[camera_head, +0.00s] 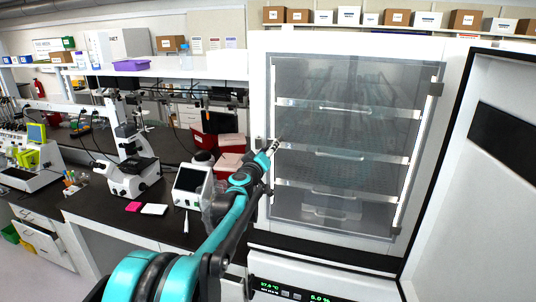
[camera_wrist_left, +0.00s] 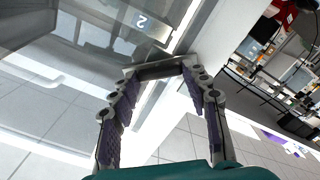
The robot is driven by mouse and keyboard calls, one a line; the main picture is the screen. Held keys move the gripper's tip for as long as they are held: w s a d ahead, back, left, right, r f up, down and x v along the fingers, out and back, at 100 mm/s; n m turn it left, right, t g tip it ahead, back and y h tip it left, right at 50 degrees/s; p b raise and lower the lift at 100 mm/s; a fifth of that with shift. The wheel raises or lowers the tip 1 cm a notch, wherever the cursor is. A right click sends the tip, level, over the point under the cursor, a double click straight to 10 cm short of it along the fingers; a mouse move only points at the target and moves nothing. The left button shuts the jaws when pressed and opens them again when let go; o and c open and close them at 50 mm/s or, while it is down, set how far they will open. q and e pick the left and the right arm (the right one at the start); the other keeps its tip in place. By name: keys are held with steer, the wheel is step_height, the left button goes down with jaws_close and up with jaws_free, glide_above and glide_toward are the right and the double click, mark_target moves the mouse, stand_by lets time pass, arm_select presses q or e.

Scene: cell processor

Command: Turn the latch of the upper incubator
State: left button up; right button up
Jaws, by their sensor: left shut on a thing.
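The upper incubator (camera_head: 257,90) is a white cabinet with a glass inner door (camera_head: 345,88) that looks closed. Its latch is at the left edge of the glass, largely covered by my left gripper (camera_head: 271,151) in the head view. In the left wrist view the latch (camera_wrist_left: 156,71) looks like a short dark bar at the fingertips of my left gripper (camera_wrist_left: 160,76). The gripper is shut on it, with the fingers one on each side. How far the latch is turned is hard to tell. My right gripper is in neither view.
The white outer door (camera_head: 450,190) stands open at the right. Below is a control panel (camera_head: 290,293) with green digits. A dark bench (camera_head: 110,210) at the left holds a microscope (camera_head: 130,170) and a white device with a screen (camera_head: 190,184), close beside my left arm.

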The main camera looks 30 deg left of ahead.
arm_select(q)
steer(key=shift+f+n+b, duration=0.1)
steer(key=shift+n+b, duration=1.35)
steer(key=shift+n, duration=3.55)
steer(key=o, duration=1.2)
steer(key=shift+a, duration=0.1)
steer(key=shift+c, duration=0.2)
steer(key=shift+s, duration=0.1)
steer(key=v, duration=1.1)
steer(key=shift+s, duration=0.4)
steer(key=shift+f, duration=0.1)
